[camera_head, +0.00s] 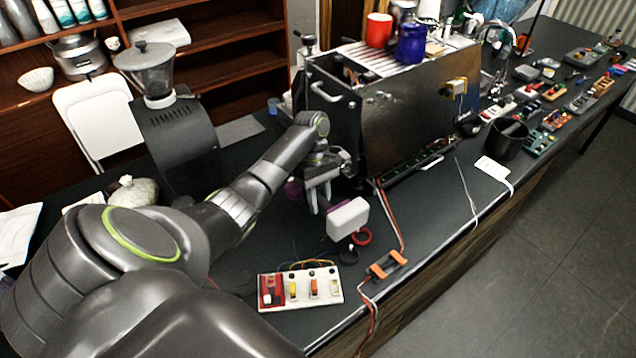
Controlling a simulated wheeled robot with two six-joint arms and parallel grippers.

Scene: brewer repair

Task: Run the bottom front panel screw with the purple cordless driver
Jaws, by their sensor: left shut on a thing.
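My left gripper (319,192) is shut on the purple cordless driver and holds it above the counter in front of the brewer. Only a bit of the driver's purple body (293,188) shows at the gripper's left, and a pale block (347,218), seemingly its battery end, shows at the lower right. The driver's tip is hidden. The brewer (404,115) is a large metal-sided machine just behind the gripper. Its lower front is partly covered by my left arm and gripper, and the bottom front panel screw cannot be made out. My right gripper is not in view.
A white switch box (300,289) with coloured switches lies nearer me. An orange connector (386,265) and red cables lie on the counter (432,217). A grinder (172,130) stands left. A black cup (509,139) and several tools are at the right.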

